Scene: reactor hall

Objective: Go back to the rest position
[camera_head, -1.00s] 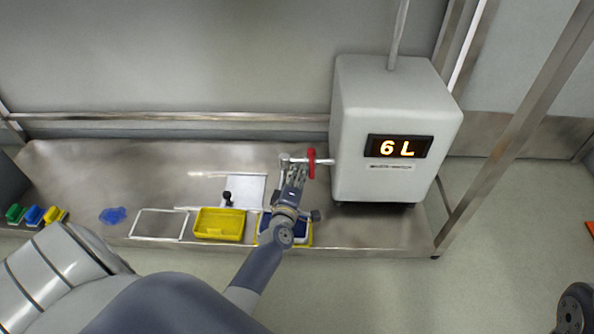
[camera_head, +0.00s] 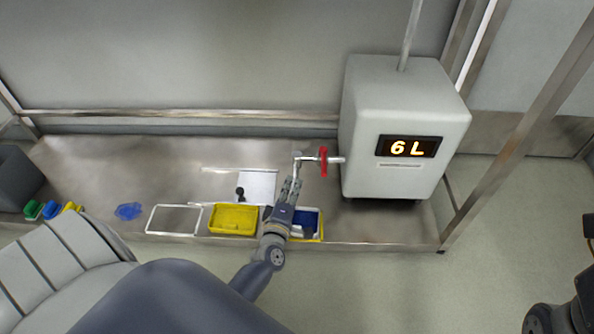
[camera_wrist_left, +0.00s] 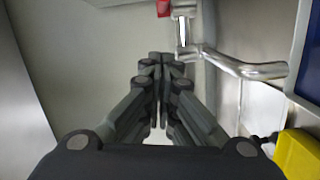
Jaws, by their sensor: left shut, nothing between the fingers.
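My left gripper (camera_head: 290,188) is shut and empty over the steel bench, in front of the tap. In the left wrist view its fingers (camera_wrist_left: 162,68) are together with nothing between them. The metal tap pipe (camera_head: 297,165) with its red valve handle (camera_head: 323,161) comes out of the grey tank (camera_head: 392,150), whose display reads "6 L". The pipe also shows in the left wrist view (camera_wrist_left: 240,67), beside the fingertips. Part of my right arm shows at the lower right edge of the head view, but its gripper is not in view.
On the bench (camera_head: 95,165) stand a yellow tray (camera_head: 233,220), a blue tray (camera_head: 311,221) partly behind my left gripper, a white frame (camera_head: 150,222), a white sheet (camera_head: 262,183), a blue crumpled item (camera_head: 128,211) and small coloured blocks (camera_head: 50,210). The floor at right is clear.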

